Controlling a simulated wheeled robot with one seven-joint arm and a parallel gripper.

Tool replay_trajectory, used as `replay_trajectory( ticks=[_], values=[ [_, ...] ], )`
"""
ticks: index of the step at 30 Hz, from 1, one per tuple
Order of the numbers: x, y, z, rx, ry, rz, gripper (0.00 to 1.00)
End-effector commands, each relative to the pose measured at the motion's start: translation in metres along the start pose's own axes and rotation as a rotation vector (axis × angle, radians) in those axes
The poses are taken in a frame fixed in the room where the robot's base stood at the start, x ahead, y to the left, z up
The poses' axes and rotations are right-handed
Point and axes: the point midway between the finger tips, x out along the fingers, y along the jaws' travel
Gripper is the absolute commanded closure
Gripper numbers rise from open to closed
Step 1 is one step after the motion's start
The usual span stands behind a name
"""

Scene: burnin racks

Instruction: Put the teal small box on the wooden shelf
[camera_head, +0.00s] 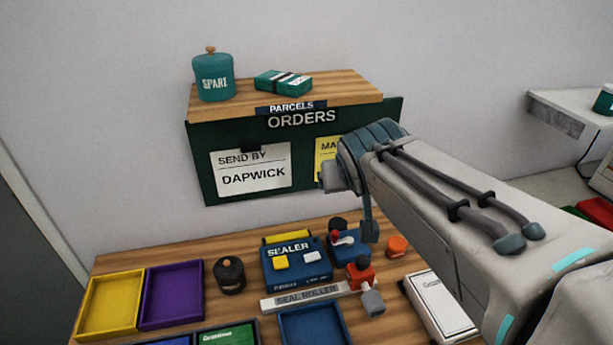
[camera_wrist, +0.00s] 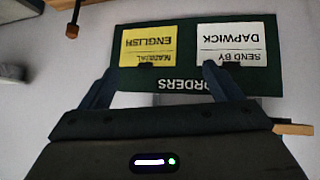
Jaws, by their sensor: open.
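The teal small box (camera_head: 283,83), with a dark band and a white label, lies on top of the wooden shelf (camera_head: 340,90) labelled PARCELS. It lies apart from the teal SPARE jar. My gripper (camera_wrist: 159,70) is open and empty in the wrist view, with its two fingers in front of the green ORDERS board (camera_wrist: 185,87), which appears upside down. In the head view my arm covers the right part of the board, and only part of my gripper (camera_head: 370,225) shows, below the shelf and right of the board's middle. The box is not visible in the wrist view.
A teal SPARE jar (camera_head: 212,77) stands at the shelf's left end. The shelf's right part is clear.

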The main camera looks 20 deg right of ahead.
Motion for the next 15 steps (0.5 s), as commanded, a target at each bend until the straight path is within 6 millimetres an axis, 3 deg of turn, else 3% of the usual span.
replay_trajectory(
  ticks=[1, 3, 6, 10, 15],
  values=[
    [-0.006, -0.011, 0.032, -0.013, -0.087, -0.034, 0.15],
    [-0.013, -0.024, 0.072, -0.037, -0.204, -0.086, 0.15],
    [-0.024, -0.040, 0.112, -0.064, -0.322, -0.154, 0.15],
    [-0.032, -0.049, 0.137, -0.085, -0.397, -0.203, 0.15],
    [-0.034, -0.051, 0.141, -0.089, -0.409, -0.211, 0.15]
  ],
)
